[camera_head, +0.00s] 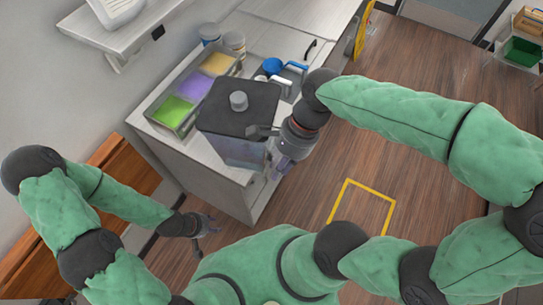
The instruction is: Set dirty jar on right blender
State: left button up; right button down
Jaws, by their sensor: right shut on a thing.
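The jar (238,152) is a large square container with a dark lid (240,103) and a round grey cap on top. It shows near the middle of the view, over the front part of the counter. My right gripper (272,138) is shut on the jar at its right side. I cannot tell whether the jar touches anything beneath it, and its inside is not visible. No blender base can be made out; the jar and my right arm cover part of the counter. My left gripper (208,226) is open and empty, low beside the counter's front left.
The counter (272,37) holds a metal tray (157,107) with green, purple and yellow contents. Two canisters (222,40) stand behind it. A blue round item (272,65) and pale handles are close behind the jar. Wooden floor (400,90) is open at right.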

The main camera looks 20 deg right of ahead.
jog(key=r+p, duration=0.1)
jog(key=r, duration=0.1)
jog(key=r+p, duration=0.2)
jog(key=shift+s+d+p, duration=0.15)
jog(key=shift+s+p, duration=0.15)
jog(key=shift+s, duration=0.1)
dwell(0.5)
jog(key=shift+f, duration=0.1)
